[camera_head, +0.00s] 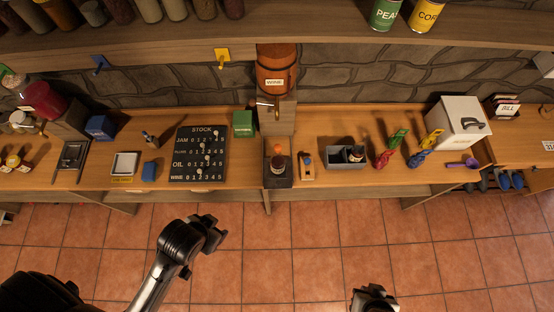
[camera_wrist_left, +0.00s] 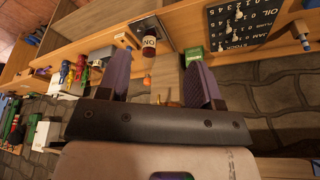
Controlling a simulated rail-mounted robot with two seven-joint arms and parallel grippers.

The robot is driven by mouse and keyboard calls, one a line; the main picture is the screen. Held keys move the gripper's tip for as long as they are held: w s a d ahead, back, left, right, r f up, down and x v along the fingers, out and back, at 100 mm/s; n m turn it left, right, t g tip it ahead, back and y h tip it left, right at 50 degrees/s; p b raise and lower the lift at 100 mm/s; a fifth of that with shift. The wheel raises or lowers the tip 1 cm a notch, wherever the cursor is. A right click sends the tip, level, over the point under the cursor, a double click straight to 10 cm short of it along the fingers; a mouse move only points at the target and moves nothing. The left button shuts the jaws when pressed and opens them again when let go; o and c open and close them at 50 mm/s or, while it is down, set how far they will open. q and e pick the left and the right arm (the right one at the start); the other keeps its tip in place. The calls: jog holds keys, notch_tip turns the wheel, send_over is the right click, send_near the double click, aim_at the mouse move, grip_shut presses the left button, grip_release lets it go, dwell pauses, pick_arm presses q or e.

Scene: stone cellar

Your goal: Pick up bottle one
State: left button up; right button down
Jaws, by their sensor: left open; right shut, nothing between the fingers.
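In the left wrist view, a dark bottle (camera_wrist_left: 150,46) has a white label reading "NO"; any number is unreadable. A second dark bottle (camera_head: 357,155) is in a grey crate (camera_head: 345,165); I cannot tell its number. My left gripper (camera_head: 212,233) is over the floor in front of the table, apart from both bottles. Its purple fingers are spread and empty in the left wrist view (camera_wrist_left: 160,80). My right gripper (camera_head: 373,296) is shut and empty at the bottom edge.
A wine barrel (camera_head: 276,70) with a tap hangs above the stand. A stock board (camera_head: 201,153) and green box (camera_head: 243,124) are left of it. A small wooden block (camera_head: 307,166), coloured clips (camera_head: 391,149) and a white box (camera_head: 459,123) are right. Floor in front is clear.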

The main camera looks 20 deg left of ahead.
dwell(0.4)
pick_arm(q)
jog(key=o, duration=0.7)
jog(key=shift+c, duration=0.2)
jog(key=shift+f, duration=0.1)
